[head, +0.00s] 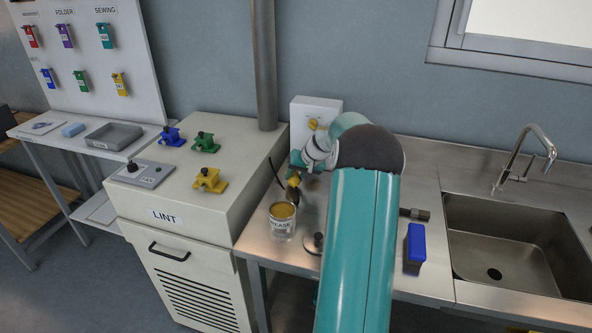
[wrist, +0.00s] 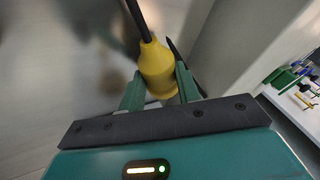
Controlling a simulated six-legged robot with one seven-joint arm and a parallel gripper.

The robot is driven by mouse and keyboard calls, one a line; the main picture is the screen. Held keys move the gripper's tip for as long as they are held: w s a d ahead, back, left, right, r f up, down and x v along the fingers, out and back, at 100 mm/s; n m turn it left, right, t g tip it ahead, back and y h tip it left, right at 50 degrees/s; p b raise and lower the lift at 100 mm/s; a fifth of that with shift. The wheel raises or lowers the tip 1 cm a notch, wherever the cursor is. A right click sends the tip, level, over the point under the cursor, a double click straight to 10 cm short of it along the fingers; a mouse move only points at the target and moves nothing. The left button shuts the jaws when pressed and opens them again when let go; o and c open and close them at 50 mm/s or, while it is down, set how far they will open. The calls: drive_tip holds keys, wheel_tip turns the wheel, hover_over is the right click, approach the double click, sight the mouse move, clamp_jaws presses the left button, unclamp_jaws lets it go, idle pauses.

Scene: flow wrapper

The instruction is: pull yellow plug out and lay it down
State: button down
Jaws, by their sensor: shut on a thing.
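The yellow plug (wrist: 157,68) is between the two green fingers of my gripper (wrist: 160,88), which is shut on it. Its dark cable leads away toward the top of the wrist view. In the head view the plug (head: 293,181) is in front of and below the white wall box (head: 316,110), over the steel bench, and looks apart from the box. A yellow part (head: 313,124) shows on the box's face. My arm hides part of the box and the bench. I cannot tell whether the plug touches the bench.
A GREASE jar (head: 282,222) stands just in front of the plug on the bench (head: 262,247). The LINT cabinet (head: 165,217) with coloured valves is to the left. A blue brush (head: 414,246) and the sink (head: 512,240) are to the right of my arm.

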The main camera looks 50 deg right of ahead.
drive_tip(key=shift+f, duration=0.35)
drive_tip(key=c, duration=0.9)
unclamp_jaws()
drive_tip(key=v, duration=1.4)
drive_tip(key=shift+a, duration=0.15)
